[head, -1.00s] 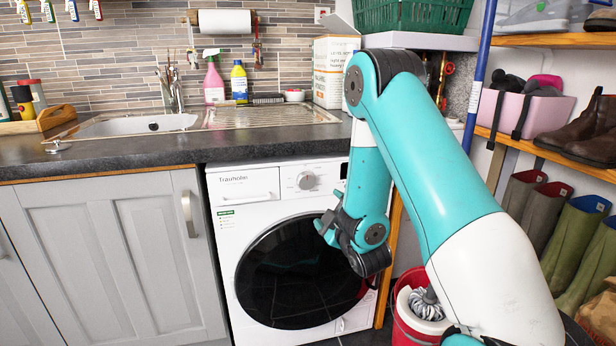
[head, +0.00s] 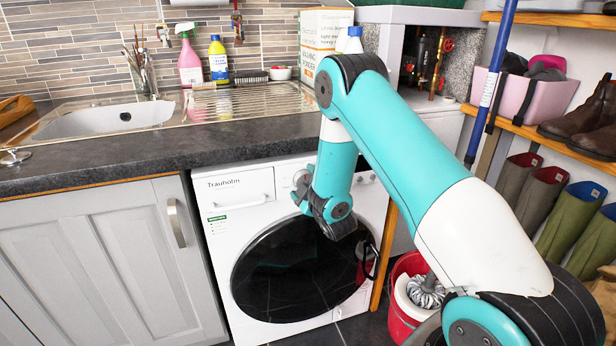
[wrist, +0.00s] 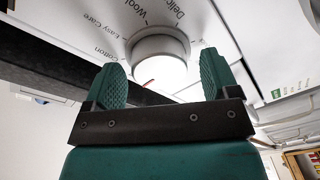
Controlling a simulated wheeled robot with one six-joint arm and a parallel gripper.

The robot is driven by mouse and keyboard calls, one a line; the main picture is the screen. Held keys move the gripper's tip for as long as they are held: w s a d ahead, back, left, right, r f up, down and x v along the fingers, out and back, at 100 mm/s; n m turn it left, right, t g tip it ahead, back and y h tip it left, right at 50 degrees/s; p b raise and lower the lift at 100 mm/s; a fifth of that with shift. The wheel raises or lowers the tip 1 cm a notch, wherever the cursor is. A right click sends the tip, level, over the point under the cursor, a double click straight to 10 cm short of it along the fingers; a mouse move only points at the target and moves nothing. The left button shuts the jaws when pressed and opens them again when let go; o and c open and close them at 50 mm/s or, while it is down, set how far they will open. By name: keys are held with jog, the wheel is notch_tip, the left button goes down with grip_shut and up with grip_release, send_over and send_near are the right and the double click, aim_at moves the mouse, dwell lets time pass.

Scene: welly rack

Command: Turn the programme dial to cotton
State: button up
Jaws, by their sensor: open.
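The washing machine (head: 240,192) stands under the dark worktop. Its white round programme dial (wrist: 160,50) shows in the wrist view, with a small orange-red mark on its near part. The labels Cotton (wrist: 103,52), Easy Care, Wool and a partly hidden "Delic…" curve around it. My gripper (wrist: 161,72) is open, one green ribbed fingertip on each side of the dial, with gaps visible. Whether the dial lies fully between the tips I cannot tell. In the head view my gripper (head: 298,197) is at the machine's upper front, and my arm partly hides the dial (head: 300,178).
The worktop (head: 140,152) overhangs just above the control panel. The detergent drawer (head: 240,190) is left of the dial, and the round dark door (head: 290,270) is below. A red bucket with a mop (head: 405,300) stands at the right.

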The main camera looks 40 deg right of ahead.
jog(key=shift+d, duration=0.1)
jog(key=c, duration=0.9)
jog(key=shift+f+m, duration=0.1)
jog(key=shift+m, duration=0.2)
jog(key=shift+f+m+t+b, duration=0.1)
jog(key=shift+m+t+b, duration=0.2)
jog(key=shift+m+b, duration=2.45)
jog(key=shift+m+p, duration=1.1)
jog(key=shift+m, duration=0.05)
jog(key=o, duration=0.9)
